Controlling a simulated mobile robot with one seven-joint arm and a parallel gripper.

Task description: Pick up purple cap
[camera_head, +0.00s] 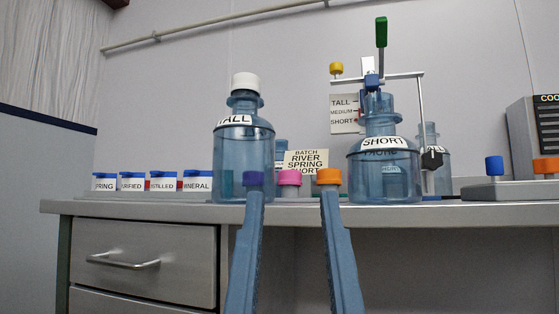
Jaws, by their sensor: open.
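The purple cap (253,178) is at the counter's front, in front of the tall jug's lower right side. A pink cap (289,177) and an orange cap (328,176) stand in a row to its right. My gripper (291,192) is open, with two long blue fingers rising from the bottom of the picture. The left fingertip overlaps the purple cap's lower part, and the right one overlaps the orange cap's. The pink cap shows between them. I cannot tell how far the fingertips are from the caps, or whether they touch.
A white-capped tall jug (244,155) stands behind the purple cap. A short jug (384,168) stands under a metal frame (423,120) to the right. Several small blue-lidded containers (164,182) line the left of the counter (120,208). A drawer (145,262) is below.

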